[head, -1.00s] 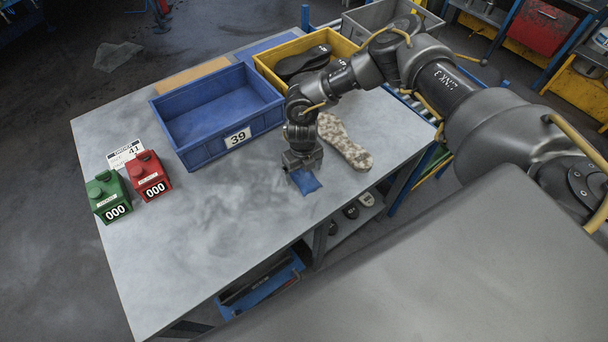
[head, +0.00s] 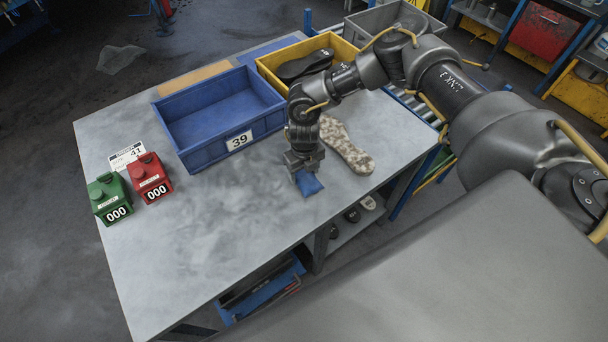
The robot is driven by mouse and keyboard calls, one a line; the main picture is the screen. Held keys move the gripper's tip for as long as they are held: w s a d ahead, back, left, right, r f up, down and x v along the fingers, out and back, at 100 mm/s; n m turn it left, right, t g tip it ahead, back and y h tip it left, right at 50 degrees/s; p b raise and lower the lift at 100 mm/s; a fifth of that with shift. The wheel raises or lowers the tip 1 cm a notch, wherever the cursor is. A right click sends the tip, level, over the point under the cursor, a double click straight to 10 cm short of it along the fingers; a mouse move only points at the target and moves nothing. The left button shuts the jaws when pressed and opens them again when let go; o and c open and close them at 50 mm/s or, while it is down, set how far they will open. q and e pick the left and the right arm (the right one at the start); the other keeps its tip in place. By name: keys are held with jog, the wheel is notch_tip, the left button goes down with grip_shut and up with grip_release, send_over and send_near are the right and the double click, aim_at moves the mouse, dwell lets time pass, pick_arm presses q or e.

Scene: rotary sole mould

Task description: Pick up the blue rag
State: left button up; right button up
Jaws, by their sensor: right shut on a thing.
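The blue rag (head: 309,185) is a small blue cloth near the right front edge of the grey table (head: 215,237) in the head view. My right gripper (head: 305,174) points down over it and is shut on it. The upper part of the rag is hidden between the fingers. I cannot tell whether its lower edge touches the table. My left gripper is not in view.
A blue crate (head: 181,143) labelled 39 and a yellow crate (head: 267,74) holding dark soles stand at the back. A speckled sole (head: 345,147) lies right of my gripper. Green (head: 109,198) and red (head: 150,178) counters stand at left. The table's front middle is clear.

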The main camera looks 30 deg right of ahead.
jog(key=s+d+r+b, duration=0.3)
jog(key=d+r+b, duration=0.2)
jog(key=d+r, duration=0.7)
jog(key=shift+s+d+b, duration=0.3)
jog(key=shift+d, duration=0.5)
